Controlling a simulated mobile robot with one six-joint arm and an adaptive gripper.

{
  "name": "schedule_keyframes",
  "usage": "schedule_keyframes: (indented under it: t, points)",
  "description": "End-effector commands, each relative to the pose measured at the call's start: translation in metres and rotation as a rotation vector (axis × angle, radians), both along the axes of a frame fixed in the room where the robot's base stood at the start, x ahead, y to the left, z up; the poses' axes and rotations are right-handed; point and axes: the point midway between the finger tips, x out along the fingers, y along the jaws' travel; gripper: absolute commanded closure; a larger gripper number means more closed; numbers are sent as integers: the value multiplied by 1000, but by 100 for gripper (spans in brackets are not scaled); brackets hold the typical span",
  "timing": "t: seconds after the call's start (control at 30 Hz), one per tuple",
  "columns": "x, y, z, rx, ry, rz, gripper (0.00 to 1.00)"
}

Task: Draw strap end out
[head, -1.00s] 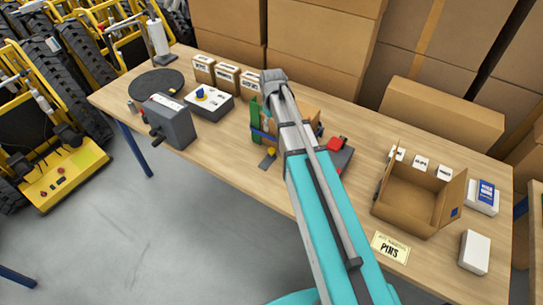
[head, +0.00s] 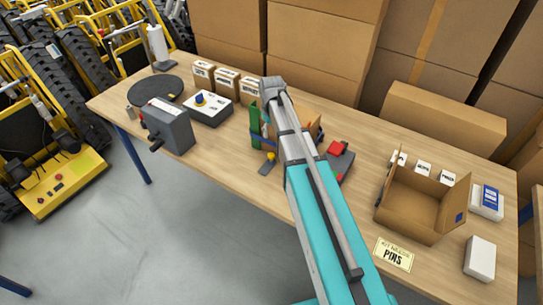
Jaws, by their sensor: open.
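A green upright block (head: 254,127) and a brown box stand at the middle of the table (head: 225,165), partly behind my arm. A blue strap (head: 262,139) runs across the front of the green block and goes out of sight behind my arm. In front lies a small grey flat piece (head: 265,168) with a yellow knob (head: 270,156). I cannot tell which part is the strap's free end. My arm covers the right of this group. My gripper itself does not show; the arm hides it.
A grey device with a red top (head: 338,155) lies right of my arm. An open cardboard box (head: 405,215), a PINS card (head: 394,254) and white boxes stand at right. Stacked cartons line the back.

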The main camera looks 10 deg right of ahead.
Motion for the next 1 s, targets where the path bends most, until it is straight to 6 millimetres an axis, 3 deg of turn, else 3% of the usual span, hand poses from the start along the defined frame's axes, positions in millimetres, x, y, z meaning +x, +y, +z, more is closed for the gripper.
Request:
schedule_keyframes:
  t: [1.0]
  points:
    - [0, 0, -83, 0, 0, 0, 44]
